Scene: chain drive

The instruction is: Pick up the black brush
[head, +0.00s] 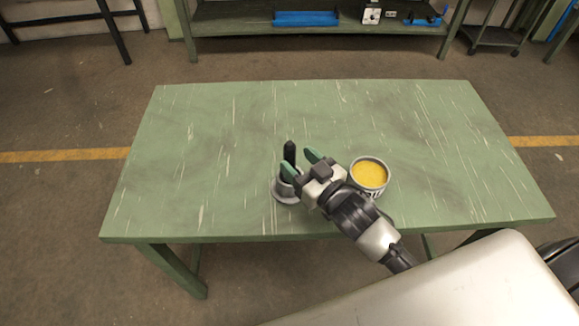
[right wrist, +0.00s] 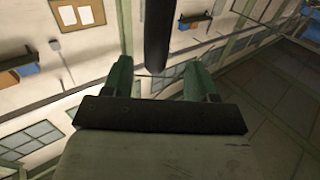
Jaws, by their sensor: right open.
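The black brush (head: 289,152) stands upright, its dark handle pointing up out of a round grey holder (head: 284,196) on the green table. My right gripper (head: 301,163) is open, with its green fingers close to the handle. In the right wrist view the dark handle (right wrist: 158,38) lies ahead of the gap between the two open fingers (right wrist: 160,78). I cannot tell whether either finger touches it. The gripper hides part of the holder and the brush's lower end. My left gripper is not in view.
A round tin of yellow contents (head: 369,174) stands on the table right of my right gripper. The green tabletop (head: 220,130) is otherwise clear. A shelf with blue items (head: 306,18) stands behind, beyond a strip of floor.

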